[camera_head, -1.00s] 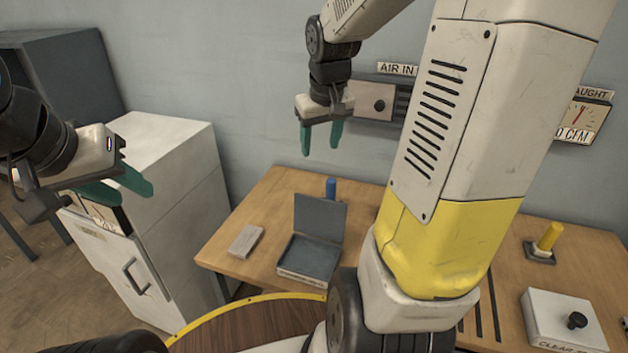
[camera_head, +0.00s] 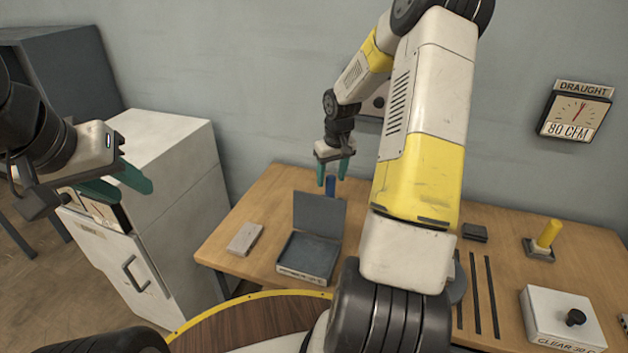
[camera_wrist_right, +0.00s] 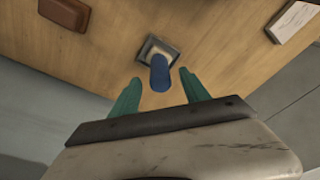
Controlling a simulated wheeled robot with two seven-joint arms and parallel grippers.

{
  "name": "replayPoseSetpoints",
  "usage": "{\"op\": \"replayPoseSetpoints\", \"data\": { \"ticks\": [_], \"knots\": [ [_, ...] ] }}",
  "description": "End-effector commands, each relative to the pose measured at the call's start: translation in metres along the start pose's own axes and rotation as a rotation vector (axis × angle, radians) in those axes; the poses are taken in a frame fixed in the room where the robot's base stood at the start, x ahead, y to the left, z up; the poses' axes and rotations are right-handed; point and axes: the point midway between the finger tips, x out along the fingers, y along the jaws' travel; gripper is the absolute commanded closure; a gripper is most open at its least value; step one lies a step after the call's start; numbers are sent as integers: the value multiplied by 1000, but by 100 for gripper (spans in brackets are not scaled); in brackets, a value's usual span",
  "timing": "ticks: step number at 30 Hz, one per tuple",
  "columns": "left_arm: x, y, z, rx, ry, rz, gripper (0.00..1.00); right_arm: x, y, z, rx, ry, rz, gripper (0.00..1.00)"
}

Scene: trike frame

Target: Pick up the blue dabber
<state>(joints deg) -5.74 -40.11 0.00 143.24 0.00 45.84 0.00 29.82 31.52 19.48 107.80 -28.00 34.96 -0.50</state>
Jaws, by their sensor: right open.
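The blue dabber (camera_head: 331,184) stands on the table behind the open grey box in the head view, partly hidden by the box lid. In the right wrist view the blue dabber (camera_wrist_right: 159,73) rises from a small square holder (camera_wrist_right: 160,48). My right gripper (camera_head: 334,178) is open, with its green fingers above and around the dabber's top in the head view. In the right wrist view my right gripper (camera_wrist_right: 157,85) has one finger on each side of the dabber's near end, with gaps visible. My left gripper (camera_head: 122,184) is open and empty at the left, over the white cabinet.
An open grey box (camera_head: 308,259) and a pale block (camera_head: 244,238) lie on the wooden table (camera_head: 240,208). A yellow dabber (camera_head: 548,235) in a holder and a white box with a black knob (camera_head: 545,312) are at the right. A draught gauge (camera_head: 575,112) hangs on the wall.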

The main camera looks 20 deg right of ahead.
Motion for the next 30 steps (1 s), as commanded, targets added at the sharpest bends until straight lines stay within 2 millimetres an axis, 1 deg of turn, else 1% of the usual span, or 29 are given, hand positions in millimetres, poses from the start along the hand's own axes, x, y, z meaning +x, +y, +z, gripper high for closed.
{"op": "replayPoseSetpoints", "data": {
  "ticks": [1, 3, 6, 9, 15, 16, 17, 18, 24, 30],
  "knots": [
    [0, 0, 0, 0, 0, 0, 64, 9, -1, 0, -1, -3, -2, 46],
    [0, 0, 0, 0, 0, 0, 64, 20, -2, 0, -1, -3, -2, 46],
    [0, 0, 0, 0, 0, 0, 64, 32, -1, 0, 1, -2, -1, 46],
    [0, 0, 0, 0, 0, 0, 64, 39, 0, 0, 0, -1, 0, 46],
    [0, 0, 0, 0, 0, 0, 64, 39, 0, -1, 1, 0, 1, 46],
    [0, 0, 0, 0, 0, 0, 64, 39, 0, -1, 1, 0, 1, 48],
    [0, 0, 0, 0, 0, 0, 64, 39, 0, -1, 1, 0, 1, 54],
    [0, 0, 0, 0, 0, 0, 64, 39, 0, -1, 0, 0, 1, 62],
    [0, 0, 0, 0, 0, 0, 64, 39, 0, -1, 0, 0, 0, 100],
    [0, 0, 0, 0, 0, 0, 64, 39, 0, -1, 1, 0, 1, 100]
  ]
}}
